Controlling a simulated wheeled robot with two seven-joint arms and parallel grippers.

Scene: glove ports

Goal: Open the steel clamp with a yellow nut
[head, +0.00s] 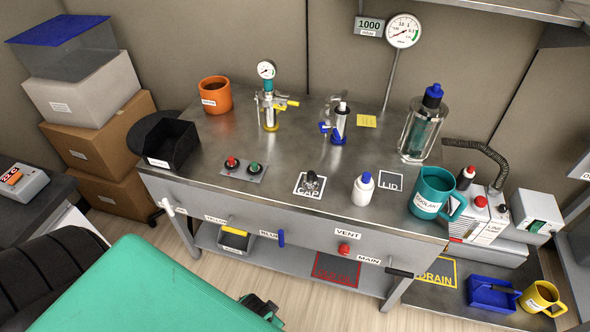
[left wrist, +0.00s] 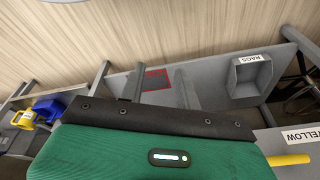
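The steel clamp with the yellow nut (head: 289,103) sits on the upright gauge pipe (head: 267,89) at the back of the steel bench, in the head view. Its yellow part points right. I cannot make out whether the yellow-nut clamp is shut.
The steel bench (head: 318,185) holds an orange mug (head: 215,95), a black bin (head: 172,145), red and green buttons (head: 243,166), a white bottle (head: 363,189), a glass vessel (head: 423,124) and a teal mug (head: 435,190). Yellow (head: 236,229) and blue (head: 281,238) handles stick out from its front.

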